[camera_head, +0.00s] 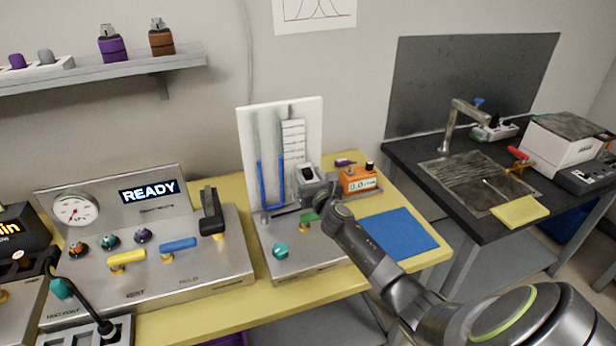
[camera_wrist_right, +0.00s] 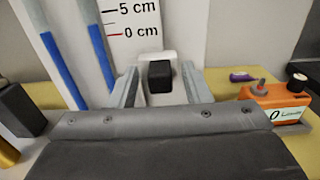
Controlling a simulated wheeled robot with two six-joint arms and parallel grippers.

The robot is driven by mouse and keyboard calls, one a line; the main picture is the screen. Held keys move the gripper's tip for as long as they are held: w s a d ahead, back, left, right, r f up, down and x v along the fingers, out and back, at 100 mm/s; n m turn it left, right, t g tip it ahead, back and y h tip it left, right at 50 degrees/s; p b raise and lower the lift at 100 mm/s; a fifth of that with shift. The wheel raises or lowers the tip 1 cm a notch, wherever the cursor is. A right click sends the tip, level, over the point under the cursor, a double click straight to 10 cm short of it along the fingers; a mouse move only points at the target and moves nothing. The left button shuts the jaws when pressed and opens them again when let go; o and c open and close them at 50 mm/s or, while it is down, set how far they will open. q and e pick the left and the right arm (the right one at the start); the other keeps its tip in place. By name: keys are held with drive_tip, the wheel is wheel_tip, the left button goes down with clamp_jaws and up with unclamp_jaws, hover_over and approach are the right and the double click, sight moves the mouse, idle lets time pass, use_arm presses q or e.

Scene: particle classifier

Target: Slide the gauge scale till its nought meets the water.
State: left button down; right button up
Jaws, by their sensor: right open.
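The gauge scale (camera_head: 293,142) is a white ruled strip on an upright white board (camera_head: 313,130). Beside it a U-shaped tube (camera_head: 260,185) holds blue water. In the right wrist view the scale (camera_wrist_right: 130,12) shows "5 cm" and a red "0 cm" mark. The blue water (camera_wrist_right: 99,55) in the nearer tube ends roughly level with that mark; the tilted view hides the exact offset. A black knob (camera_wrist_right: 160,76) on a white mount sits below the scale. My right gripper (camera_wrist_right: 158,88) is open, one finger on each side of the knob; contact is not clear. My left gripper is out of view.
An orange meter (camera_head: 359,181) stands close to the right of my gripper. A teal knob (camera_head: 280,250) and a green-handled valve (camera_head: 308,218) sit on the gauge's base. A blue mat (camera_head: 400,232) lies to the right. A steel READY panel (camera_head: 200,262) stands left.

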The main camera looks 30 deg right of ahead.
drive_tip(key=shift+w+d, duration=0.2)
drive_tip(key=shift+w, duration=0.45)
drive_tip(key=shift+c, duration=0.2)
clamp_jaws()
